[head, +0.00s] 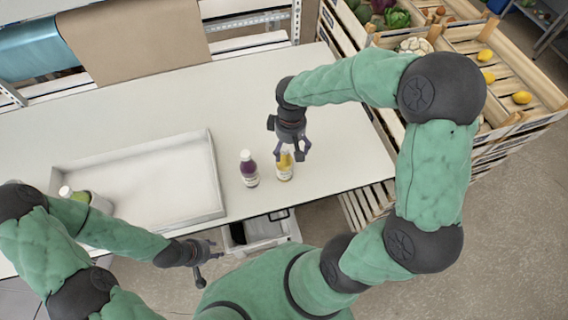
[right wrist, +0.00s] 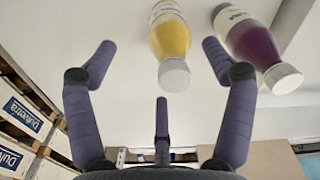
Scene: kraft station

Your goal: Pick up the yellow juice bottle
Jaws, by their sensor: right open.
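The yellow juice bottle (head: 285,168) stands upright on the white table (head: 330,120) near its front edge, its top partly covered by my right gripper in the head view. In the right wrist view the yellow bottle (right wrist: 172,42) shows between the spread fingers, with its white cap toward me. My right gripper (head: 291,154) is open and empty, close to the bottle's top; I cannot tell if it touches. A purple juice bottle (head: 249,170) stands just left of it; it also shows in the right wrist view (right wrist: 252,42). My left gripper (head: 205,262) is off the table's front edge.
A white tray (head: 214,170) lies on the table's left part. A green-filled bottle (head: 75,196) is at its front left, partly hidden by my left arm. Wooden produce crates (head: 505,62) stand at the right. Below the table's front edge is a grey bin (head: 265,232).

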